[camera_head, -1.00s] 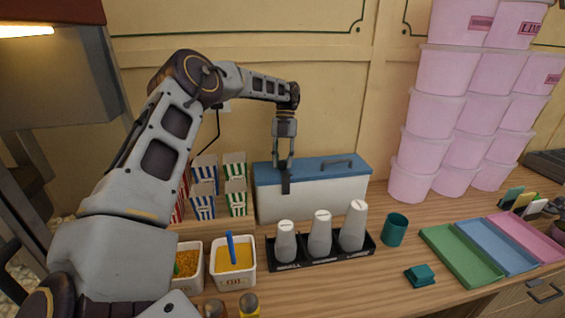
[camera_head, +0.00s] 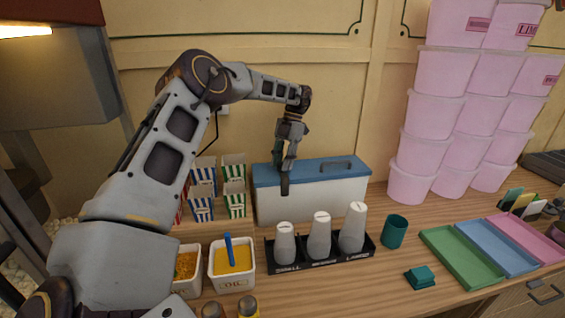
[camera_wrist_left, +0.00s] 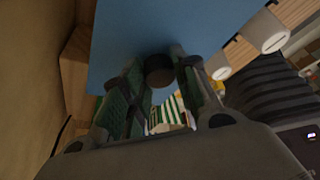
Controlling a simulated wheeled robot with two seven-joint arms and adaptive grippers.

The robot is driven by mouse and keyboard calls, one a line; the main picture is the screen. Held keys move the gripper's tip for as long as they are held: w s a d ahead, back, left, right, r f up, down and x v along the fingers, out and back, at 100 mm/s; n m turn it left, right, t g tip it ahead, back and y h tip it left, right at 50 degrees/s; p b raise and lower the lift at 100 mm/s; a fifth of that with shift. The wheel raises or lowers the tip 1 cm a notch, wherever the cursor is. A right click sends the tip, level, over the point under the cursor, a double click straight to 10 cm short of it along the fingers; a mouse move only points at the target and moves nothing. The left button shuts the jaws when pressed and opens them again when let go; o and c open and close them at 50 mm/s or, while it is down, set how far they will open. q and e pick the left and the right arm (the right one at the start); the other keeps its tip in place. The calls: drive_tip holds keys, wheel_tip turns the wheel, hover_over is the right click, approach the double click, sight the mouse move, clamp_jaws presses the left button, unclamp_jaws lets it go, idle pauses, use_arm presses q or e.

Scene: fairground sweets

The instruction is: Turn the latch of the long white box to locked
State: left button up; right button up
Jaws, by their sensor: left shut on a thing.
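The long white box (camera_head: 325,200) stands against the wall with a blue lid (camera_head: 312,173) and a dark handle on top. Its dark latch (camera_head: 285,185) shows as an upright strip at the lid's front edge, left of the middle. My left gripper (camera_head: 285,163) comes down from above, tilted, with its fingers shut on the latch's upper part. In the left wrist view the dark round end of the latch (camera_wrist_left: 159,70) sits between the fingers, over the blue lid (camera_wrist_left: 190,22). The fingers partly hide the latch. My right gripper is not in view.
A teal cup (camera_head: 394,232) stands on the counter.

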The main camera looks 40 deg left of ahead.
use_arm(q)
drive_tip(key=o, duration=1)
drive_tip(key=v, duration=0.7)
drive_tip(key=shift+r, duration=0.2)
drive_tip(key=shift+w, duration=0.1)
idle(0.8)
